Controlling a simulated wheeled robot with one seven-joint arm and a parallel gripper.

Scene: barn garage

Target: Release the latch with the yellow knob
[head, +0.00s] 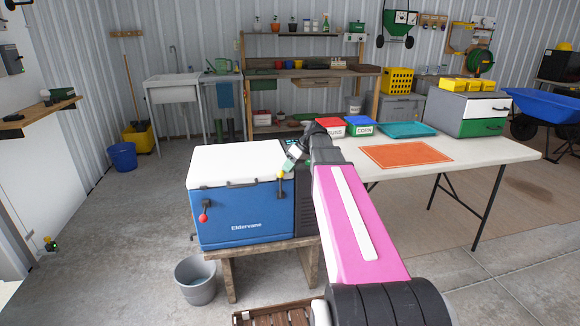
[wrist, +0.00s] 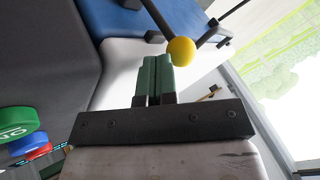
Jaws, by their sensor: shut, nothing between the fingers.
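A blue cooler (head: 240,212) with a closed-looking white lid (head: 235,163) stands on a wooden stand. A dark latch with a yellow knob (head: 281,174) is on the right of its front, and one with a red knob (head: 203,217) is on the left. My gripper (head: 289,163) is close to the yellow knob, at the cooler's right front. In the wrist view, the green fingers (wrist: 157,61) are shut together and empty. The yellow knob (wrist: 181,50) appears just right of their tips; I cannot tell whether they touch. My arm hides part of the cooler's right side.
A white table (head: 480,150) right of the cooler holds an orange mat (head: 406,155), a teal tray (head: 407,130), labelled red and blue boxes, and a drawer unit (head: 465,112). A grey bucket (head: 195,281) stands below the cooler.

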